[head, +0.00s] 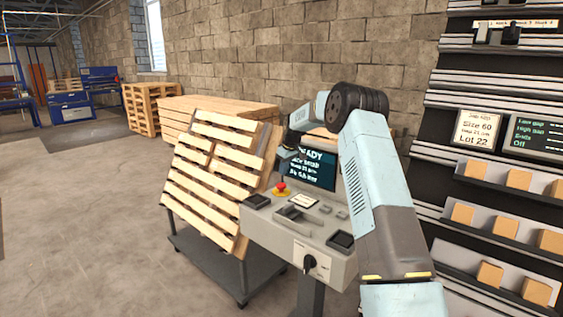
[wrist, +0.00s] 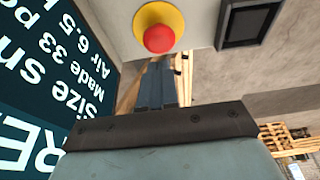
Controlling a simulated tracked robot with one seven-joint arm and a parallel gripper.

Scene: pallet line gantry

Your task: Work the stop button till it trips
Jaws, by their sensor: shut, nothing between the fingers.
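The stop button is a red mushroom head (head: 281,187) on a yellow collar, on the left part of the grey control console (head: 262,232). In the wrist view the red button (wrist: 159,39) and its yellow collar (wrist: 146,13) show at top centre, and the button looks unobstructed. My gripper (head: 284,166) is above the button in the head view, its fingers small and dark there. In the wrist view my gripper (wrist: 158,66) is shut and empty, with its fingertips just below the button in the picture. I cannot tell whether they touch it.
A dark display screen (head: 315,167) stands behind the button, partly hidden by my arm. The console also carries a black rotary switch (head: 309,263) and a dark square pad (head: 257,201). A tilted pallet (head: 212,178) on a cart stands left. Shelves (head: 500,205) with wooden blocks stand right.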

